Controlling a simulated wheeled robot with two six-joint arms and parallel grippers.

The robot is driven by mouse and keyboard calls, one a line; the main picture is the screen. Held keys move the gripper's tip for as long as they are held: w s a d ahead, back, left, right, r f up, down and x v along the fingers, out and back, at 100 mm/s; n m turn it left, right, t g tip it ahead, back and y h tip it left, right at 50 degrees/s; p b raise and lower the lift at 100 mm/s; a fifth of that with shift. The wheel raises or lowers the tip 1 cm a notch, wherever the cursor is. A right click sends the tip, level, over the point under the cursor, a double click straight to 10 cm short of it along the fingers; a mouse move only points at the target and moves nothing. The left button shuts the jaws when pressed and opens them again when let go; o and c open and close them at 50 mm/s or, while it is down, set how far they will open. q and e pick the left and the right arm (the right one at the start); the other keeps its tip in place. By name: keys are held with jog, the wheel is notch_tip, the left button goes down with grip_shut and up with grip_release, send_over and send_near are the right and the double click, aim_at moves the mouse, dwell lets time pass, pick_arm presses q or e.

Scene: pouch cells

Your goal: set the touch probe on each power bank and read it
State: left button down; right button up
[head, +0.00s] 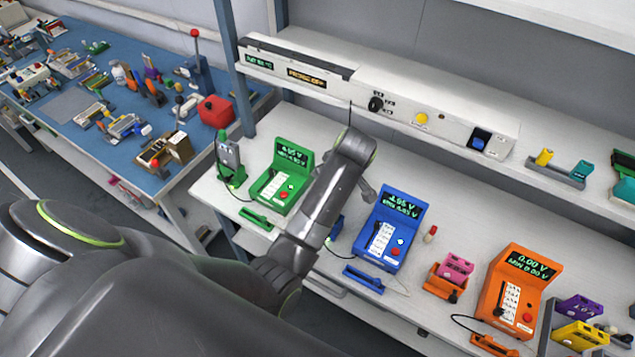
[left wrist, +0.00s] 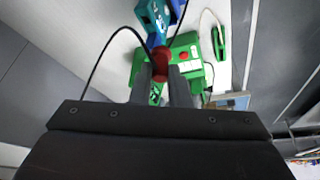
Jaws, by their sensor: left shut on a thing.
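My left gripper (left wrist: 163,85) is shut on a red probe (left wrist: 161,62) with a black cable, seen in the left wrist view. In the head view my left arm hides its fingertips. The green tester (head: 284,180) has a lit screen and a white panel; it also shows behind the probe in the left wrist view (left wrist: 188,50). A blue tester (head: 385,235) and an orange tester (head: 520,290) stand to its right. A teal block (left wrist: 150,18) shows near the probe; contact cannot be told. A pink power bank (head: 458,266) sits in an orange holder. My right gripper is out of view.
Purple (head: 578,307) and yellow (head: 580,335) blocks lie at right. A red-and-white cylinder (head: 431,233) stands between the blue and orange testers. A shelf panel (head: 420,105) runs behind the bench. A cluttered blue table (head: 75,105) is at left.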

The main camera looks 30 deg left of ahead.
pick_arm(q)
jog(key=shift+w+d+f, duration=0.2)
jog(key=shift+w+d, duration=0.8)
jog(key=shift+w, duration=0.05)
jog(key=shift+b, duration=0.3)
jog(key=shift+g, duration=0.8)
jog(key=shift+w+f+b, duration=0.2)
jog(key=shift+f+b, duration=0.35)
jog(key=shift+f, duration=0.7)
jog(key=shift+w+f+b, duration=0.15)
jog(key=shift+f+b, duration=0.35)
jog(key=shift+f, duration=0.75)
jog(key=shift+s+f, duration=0.15)
jog(key=shift+f, duration=0.35)
jog(key=shift+r, duration=0.15)
